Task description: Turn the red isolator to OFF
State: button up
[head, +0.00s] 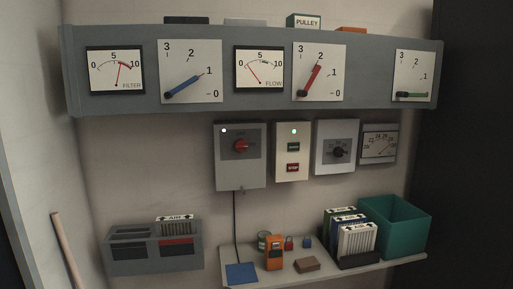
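The red isolator (241,146) is a red rotary knob on the front of a grey wall box (238,177). The box hangs below the long grey panel, near the middle of the head view. A small white lamp (224,130) is lit at its upper left. The marks around the knob are too small to read, so I cannot tell its position. A dark cable runs down from the box. My gripper is not in view.
A start/stop box (292,165) and a black-dial box (336,158) sit close to its right. Above, the grey panel (140,103) carries levers and gauges. Below, a shelf (325,277) holds an orange meter (274,252), filters and a green bin (401,232). The wall left of the isolator is clear.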

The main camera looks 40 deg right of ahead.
aim_at(242, 145)
jog(key=u, duration=0.05)
jog(key=i, duration=1)
jog(key=z, duration=0.1)
